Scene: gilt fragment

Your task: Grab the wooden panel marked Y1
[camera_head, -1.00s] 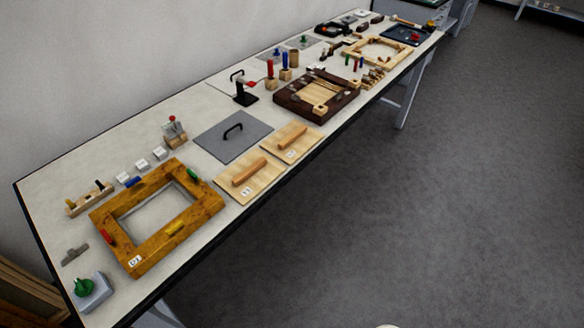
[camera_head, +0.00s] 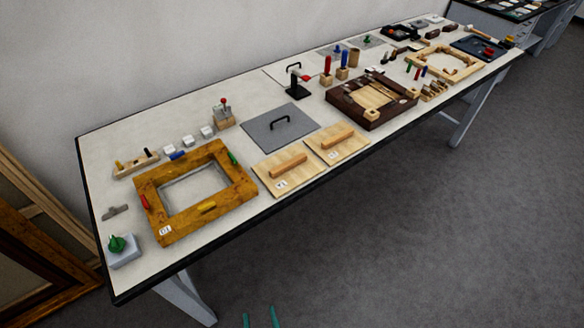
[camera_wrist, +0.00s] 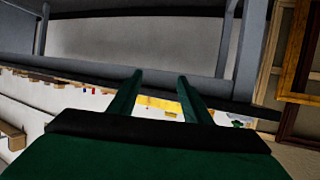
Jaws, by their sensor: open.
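Two pale wooden panels with bar handles lie side by side on the bench in the head view. The left panel (camera_head: 266,169) and the right panel (camera_head: 348,146) each carry a small white label near the front edge. The labels are too small to read surely, so I cannot tell which is Y1. My gripper shows as two green fingertips (camera_head: 260,319) at the bottom edge of the head view, in front of the bench and well apart from the panels. In the wrist view the green fingers (camera_wrist: 160,77) are spread with nothing between them.
An amber wooden frame (camera_head: 153,194) lies left of the panels, a grey plate with a black handle (camera_head: 264,139) behind them, a dark brown frame (camera_head: 345,106) to the right. Bench legs (camera_head: 184,294) stand below the front edge. The floor (camera_head: 430,240) in front is clear.

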